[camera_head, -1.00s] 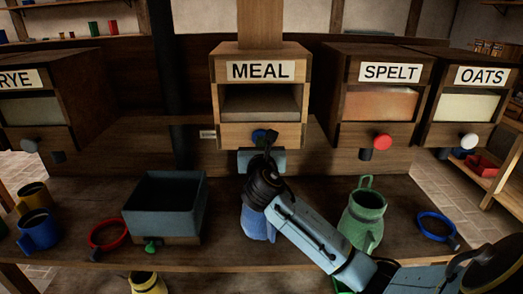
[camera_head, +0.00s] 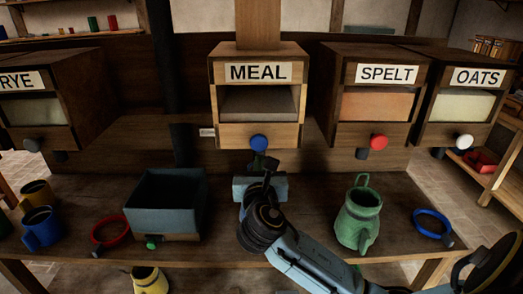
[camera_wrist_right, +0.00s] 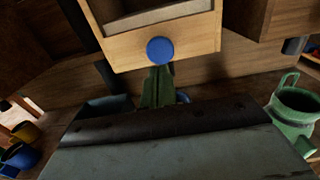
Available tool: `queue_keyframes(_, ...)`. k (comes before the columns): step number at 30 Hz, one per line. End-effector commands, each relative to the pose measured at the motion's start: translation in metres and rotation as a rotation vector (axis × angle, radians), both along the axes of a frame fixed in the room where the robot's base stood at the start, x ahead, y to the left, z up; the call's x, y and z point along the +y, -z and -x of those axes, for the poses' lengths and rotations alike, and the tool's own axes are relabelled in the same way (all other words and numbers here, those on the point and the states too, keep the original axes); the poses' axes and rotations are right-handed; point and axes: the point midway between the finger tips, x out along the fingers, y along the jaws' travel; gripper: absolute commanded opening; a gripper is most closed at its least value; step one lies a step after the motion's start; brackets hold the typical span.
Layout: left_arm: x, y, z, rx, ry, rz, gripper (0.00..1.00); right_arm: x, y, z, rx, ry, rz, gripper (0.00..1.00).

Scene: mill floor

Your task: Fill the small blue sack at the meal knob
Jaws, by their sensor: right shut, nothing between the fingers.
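The blue meal knob (camera_head: 259,143) sits on the front of the pale wooden bin labelled MEAL (camera_head: 228,133). It also shows in the right wrist view (camera_wrist_right: 160,50). My right gripper (camera_head: 262,163) is just below and in front of the knob, apart from it. Its fingers (camera_wrist_right: 157,88) are together and empty. The small blue sack (camera_head: 243,212) is almost wholly hidden behind my right wrist; only a sliver of blue shows at its left, so I cannot tell how full it is. My left gripper is not in view.
A grey-blue box (camera_head: 165,200) with a green knob stands left on the counter, beside a red ring (camera_head: 95,240). A green jug (camera_head: 360,220) and a blue ring (camera_head: 449,237) are at the right. Blue (camera_head: 40,235) and yellow mugs stand far left.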

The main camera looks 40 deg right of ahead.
Motion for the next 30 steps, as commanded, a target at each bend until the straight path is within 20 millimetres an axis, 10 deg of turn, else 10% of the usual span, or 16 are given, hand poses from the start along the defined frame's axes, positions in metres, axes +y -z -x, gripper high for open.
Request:
queue_keyframes(9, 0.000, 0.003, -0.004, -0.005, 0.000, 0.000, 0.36, 0.022, 0.001, 0.031, 0.002, -0.001, -0.002, 0.00)
queue_keyframes(30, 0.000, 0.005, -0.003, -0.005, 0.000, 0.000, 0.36, 0.024, 0.014, 0.029, 0.013, -0.008, -0.024, 0.00)
